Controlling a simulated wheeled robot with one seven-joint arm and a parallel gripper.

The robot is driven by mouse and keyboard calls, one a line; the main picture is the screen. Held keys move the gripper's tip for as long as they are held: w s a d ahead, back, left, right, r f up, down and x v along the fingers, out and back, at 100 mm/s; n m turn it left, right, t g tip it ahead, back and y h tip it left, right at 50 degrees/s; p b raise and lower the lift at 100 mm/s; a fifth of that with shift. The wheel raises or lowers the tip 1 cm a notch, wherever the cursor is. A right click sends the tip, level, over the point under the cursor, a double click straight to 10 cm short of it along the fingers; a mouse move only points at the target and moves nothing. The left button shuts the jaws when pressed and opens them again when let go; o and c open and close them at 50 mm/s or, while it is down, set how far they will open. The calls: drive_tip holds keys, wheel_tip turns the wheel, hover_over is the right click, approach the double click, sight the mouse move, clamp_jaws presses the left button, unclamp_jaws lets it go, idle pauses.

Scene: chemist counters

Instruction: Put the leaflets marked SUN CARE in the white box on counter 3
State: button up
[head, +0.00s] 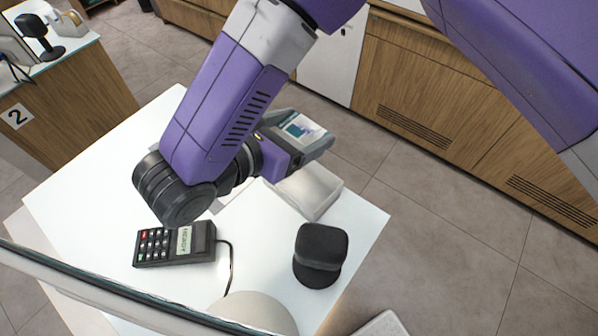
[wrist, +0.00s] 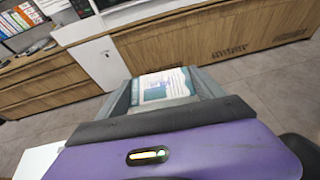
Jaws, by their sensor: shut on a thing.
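My gripper (head: 306,133) is shut on a small stack of leaflets (head: 303,128) with a white and teal cover; its print is too small to read. In the wrist view the leaflets (wrist: 166,84) sit between the two grey fingers. A white box (head: 316,192) stands at the edge of the white counter (head: 80,187), just below the gripper in the head picture. The arm and gripper hide part of the box, and I cannot see inside it. The leaflets appear held above the box's far side. No number shows on this counter.
A card terminal (head: 174,244) with a cable and a black stand-like device (head: 320,256) are on the counter near the box. A pale rounded object (head: 252,312) is at the front. Another counter marked 2 (head: 17,116) stands left. Wooden cabinets (head: 430,90) line the back; open floor lies right.

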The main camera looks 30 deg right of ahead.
wheel_tip(320, 180, down, 13)
drive_tip(key=b, duration=0.5)
drive_tip(key=shift+f, duration=0.15)
drive_tip(key=shift+f, duration=0.35)
drive_tip(key=shift+f, duration=0.1)
drive_tip(key=o, duration=1.4)
